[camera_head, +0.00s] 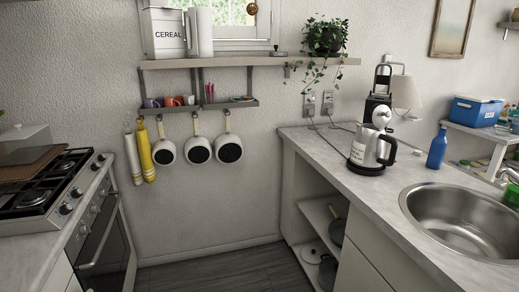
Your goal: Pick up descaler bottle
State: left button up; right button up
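A blue bottle (437,149) stands upright on the right-hand counter, between the kettle and the sink. It is the only bottle I make out on this counter; no label on it is readable, so I cannot confirm that it is the descaler. A steel kettle (368,149) with a black handle and a white label stands to its left, a short gap apart. Neither of my grippers shows in the head view.
The right counter (330,147) has a round steel sink (460,215) in front of the bottle. A blue cooler box (476,110) sits on a raised shelf behind. A stove (45,185) is at left. Open floor (225,270) lies between the counters.

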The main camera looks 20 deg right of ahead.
aim_at(434, 160)
jog(key=i+z, duration=0.35)
jog(key=i+j+z, duration=0.3)
jog(key=i, duration=0.2)
jog(key=i+j+z, duration=0.35)
jog(key=i+l, duration=0.05)
jog(key=l, duration=0.05)
